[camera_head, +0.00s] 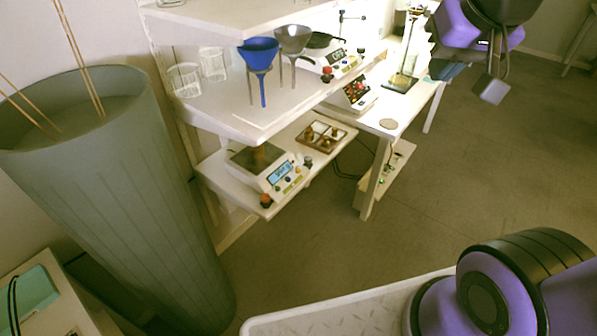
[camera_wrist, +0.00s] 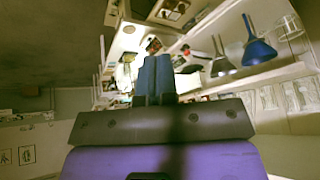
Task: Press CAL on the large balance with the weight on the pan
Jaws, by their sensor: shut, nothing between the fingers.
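A balance (camera_head: 276,177) with a blue lit display and a row of coloured buttons sits on the low shelf. Two smaller-looking balances stand farther back, one on the upper shelf (camera_head: 342,67) and one on the side table (camera_head: 357,95). The CAL label is too small to read on any of them. My gripper (camera_head: 492,90) is in the air at the top right, well apart from the balances. In the wrist view its fingers (camera_wrist: 153,75) are together and empty.
A wooden weight box (camera_head: 323,134) lies beside the low balance. A blue funnel (camera_head: 259,55) and glass beakers stand on the shelf above, which overhangs it. A tall grey bin (camera_head: 110,190) stands left. The floor (camera_head: 440,170) between is clear.

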